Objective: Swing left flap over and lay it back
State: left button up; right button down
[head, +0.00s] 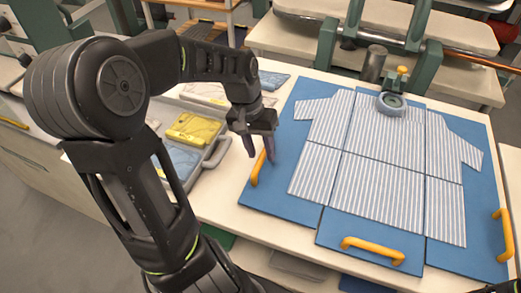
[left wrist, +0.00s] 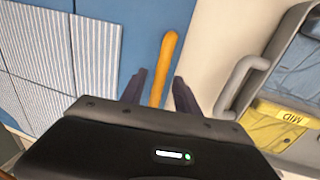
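A blue folding board lies flat on the table, with a left flap (head: 293,140), a middle panel (head: 340,226) and a right flap (head: 478,262). A blue-and-white striped shirt (head: 385,165) is spread across all of them. The left flap has a yellow handle (head: 258,168) at its outer edge; the handle also shows in the left wrist view (left wrist: 165,60). My left gripper (head: 260,157) points down over this handle, open. In the left wrist view its fingers (left wrist: 160,90) stand on either side of the handle, apart from it. My right gripper is not seen.
A grey tray (head: 216,153) with folded yellow and blue garments stands left of the board. A round grey-blue piece (head: 391,103) sits at the shirt's collar. More yellow handles are on the middle panel (head: 373,250) and right flap (head: 504,234). A rail (head: 460,52) runs behind.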

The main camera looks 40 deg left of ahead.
pick_arm(q)
jog(key=shift+f, duration=0.2)
jog(key=shift+c, duration=0.2)
grip_shut()
dwell(1.2)
